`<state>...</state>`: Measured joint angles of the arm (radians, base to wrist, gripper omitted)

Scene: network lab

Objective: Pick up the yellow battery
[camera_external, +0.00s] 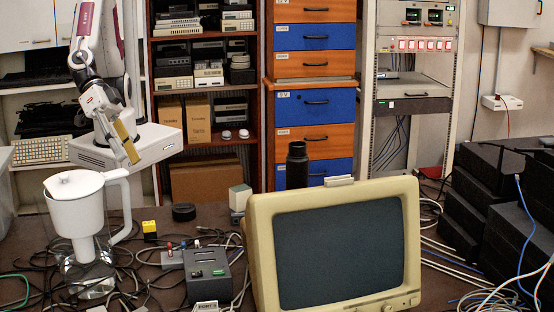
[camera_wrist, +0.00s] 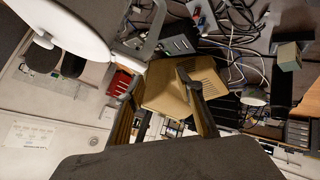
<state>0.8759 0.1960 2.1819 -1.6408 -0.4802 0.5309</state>
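The yellow battery (camera_external: 149,230) is a small yellow block with a dark lower part. It stands on the dark table among cables, right of the white jug-like appliance (camera_external: 76,205). My gripper (camera_external: 130,156) hangs in the air above and a little left of the battery in the external view, clear of it. In the wrist view my gripper (camera_wrist: 161,76) shows two fingers spread apart with nothing held between them; the beige monitor is seen beyond the gap. I cannot make out the battery in the wrist view.
The white appliance with its tall handle stands close left of the battery. A dark grey box (camera_external: 207,275) and loose cables lie to the right and in front. The beige monitor (camera_external: 413,235) fills the front right. A black round object (camera_external: 184,212) sits behind the battery.

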